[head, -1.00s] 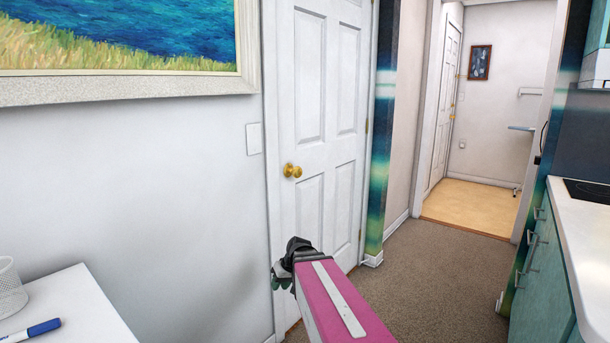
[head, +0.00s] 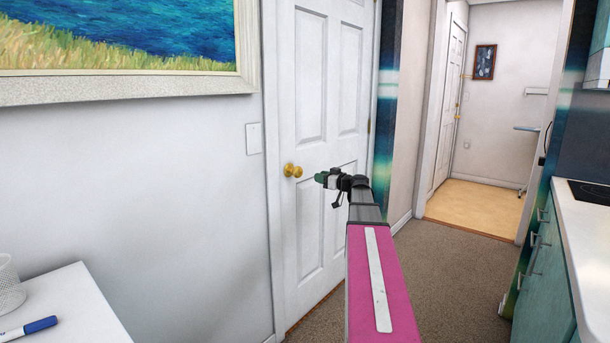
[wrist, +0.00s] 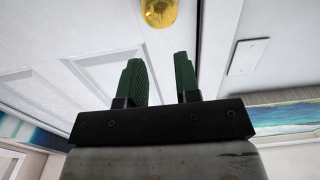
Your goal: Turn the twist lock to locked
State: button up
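A round brass knob (head: 293,170) sits near the left edge of a white panelled door (head: 318,155); the door is shut. In the wrist view the brass knob (wrist: 160,12) is at the top, partly cut off by the frame edge. I cannot make out a separate twist lock; the knob is the only such fitting on this door. My gripper (head: 318,178) is raised just right of the knob, pointing at it. In the wrist view my gripper's green fingers (wrist: 158,75) stand apart with nothing between them, short of the knob.
A light switch plate (head: 254,138) is on the wall left of the door. A white table (head: 75,300) with a blue marker (head: 30,328) is at lower left. A counter (head: 575,215) is at right. Carpet (head: 450,270) lies clear between.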

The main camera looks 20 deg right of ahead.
aim_at(301, 173)
jog(key=x, duration=0.9)
jog(key=shift+w+a, duration=0.1)
grip_shut()
